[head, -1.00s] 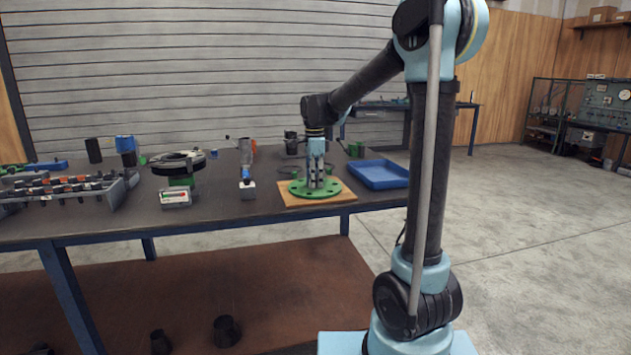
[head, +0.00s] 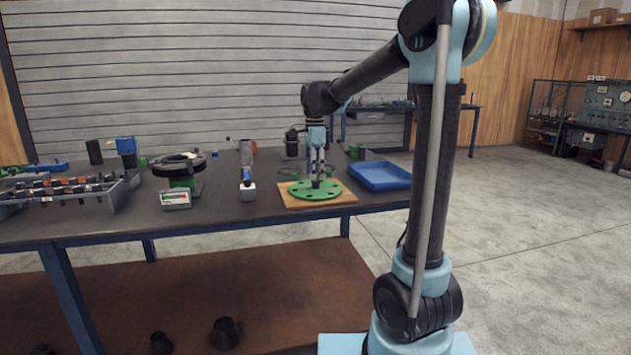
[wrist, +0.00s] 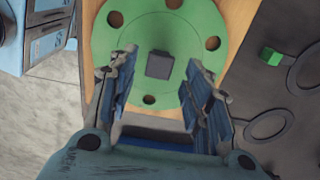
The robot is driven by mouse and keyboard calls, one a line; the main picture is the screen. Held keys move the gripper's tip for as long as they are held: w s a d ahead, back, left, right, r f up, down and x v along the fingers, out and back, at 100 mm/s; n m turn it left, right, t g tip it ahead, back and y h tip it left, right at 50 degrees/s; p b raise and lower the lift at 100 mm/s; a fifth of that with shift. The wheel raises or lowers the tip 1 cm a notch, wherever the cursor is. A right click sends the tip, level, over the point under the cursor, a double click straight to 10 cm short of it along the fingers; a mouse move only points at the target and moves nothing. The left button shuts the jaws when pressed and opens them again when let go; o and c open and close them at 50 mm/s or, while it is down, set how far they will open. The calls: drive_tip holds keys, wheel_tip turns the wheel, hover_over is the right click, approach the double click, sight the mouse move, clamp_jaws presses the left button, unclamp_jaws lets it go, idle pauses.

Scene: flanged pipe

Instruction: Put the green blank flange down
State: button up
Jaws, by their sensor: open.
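The green blank flange (head: 300,190) lies flat on a wooden board (head: 337,201) near the table's front edge. It is a round disc with several bolt holes and a dark block-like handle in its middle. In the wrist view the flange (wrist: 115,52) fills the top middle, and its dark handle (wrist: 159,65) stands between my fingers. My gripper (head: 316,181) points down over the flange's middle. In the wrist view my gripper (wrist: 160,85) is open, with a gap between each finger and the handle.
A blue tray (head: 380,176) is just right of the board. To the left stand a white bottle-like item (head: 248,187), a black ring on a green stand (head: 180,168) and a grey rack of parts (head: 75,190). Dark rings (wrist: 268,124) and a small green block (wrist: 271,56) lie beside the board.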

wheel_tip(320, 180, up, 8)
drive_tip(key=s+d+f+n, duration=0.3)
drive_tip(key=s+d+n, duration=0.1)
drive_tip(key=s+d, duration=0.4)
drive_tip(key=s+d+f+n+t, duration=0.1)
drive_tip(key=s+d+f+n, duration=0.4)
drive_tip(key=s+f, duration=0.6)
drive_tip(key=s+d+f+n+t, duration=0.1)
drive_tip(key=s+d+f+n, duration=0.5)
drive_tip(key=s+f, duration=0.5)
drive_tip(key=s+d, duration=0.1)
drive_tip(key=d, duration=0.1)
drive_tip(key=shift+s+d, duration=0.35)
drive_tip(key=shift+s, duration=0.05)
